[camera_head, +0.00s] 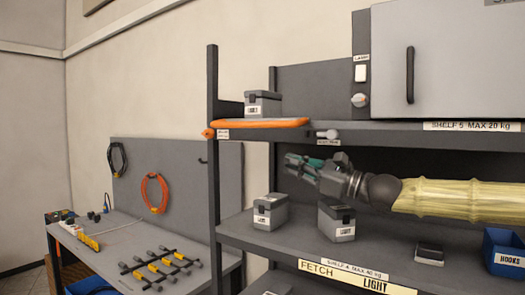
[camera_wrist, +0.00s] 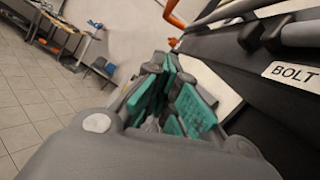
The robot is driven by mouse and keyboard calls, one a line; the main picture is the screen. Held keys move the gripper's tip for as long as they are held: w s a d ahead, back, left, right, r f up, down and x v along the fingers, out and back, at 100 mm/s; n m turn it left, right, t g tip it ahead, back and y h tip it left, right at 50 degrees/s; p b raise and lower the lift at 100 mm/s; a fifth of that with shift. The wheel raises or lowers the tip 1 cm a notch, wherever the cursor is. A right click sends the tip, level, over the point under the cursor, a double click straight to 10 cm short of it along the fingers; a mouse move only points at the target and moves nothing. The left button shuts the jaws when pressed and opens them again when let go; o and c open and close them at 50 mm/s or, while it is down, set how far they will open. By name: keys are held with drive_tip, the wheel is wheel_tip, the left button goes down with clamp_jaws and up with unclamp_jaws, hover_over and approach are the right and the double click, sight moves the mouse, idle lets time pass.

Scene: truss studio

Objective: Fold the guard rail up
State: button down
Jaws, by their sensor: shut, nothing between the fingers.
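The guard rail (camera_head: 262,123) appears to be the orange bar lying level along the left front edge of the upper shelf. Its orange end (camera_head: 208,133) is at the left post. An orange piece (camera_wrist: 173,14), probably part of the rail, shows at the top of the wrist view. My gripper (camera_head: 291,162), with teal finger pads, is below the upper shelf and the rail, pointing left and apart from the rail. In the wrist view my gripper (camera_wrist: 172,68) has its fingers together with nothing held.
A grey bolt knob (camera_head: 327,134) sits on the shelf edge right of the rail; the wrist view shows a BOLT label (camera_wrist: 293,72). A grey box (camera_head: 263,104) stands behind the rail. Boxes (camera_head: 270,211) (camera_head: 337,220) stand on the lower shelf. A workbench (camera_head: 110,262) is left.

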sight(254, 123)
drive_tip(key=w+a+r+p, duration=0.1)
drive_tip(key=a+r+p, duration=0.1)
drive_tip(key=a, duration=0.1)
drive_tip(key=w+a+r+p, duration=0.1)
drive_tip(key=a+r+p, duration=0.1)
drive_tip(key=a, duration=0.1)
drive_tip(key=w+a+r+p, duration=0.1)
drive_tip(key=a+r+p, duration=0.1)
drive_tip(key=a, duration=0.1)
drive_tip(key=shift+w+a+r, duration=0.1)
drive_tip(key=shift+w, duration=0.3)
drive_tip(key=shift+w+a, duration=0.1)
idle(0.4)
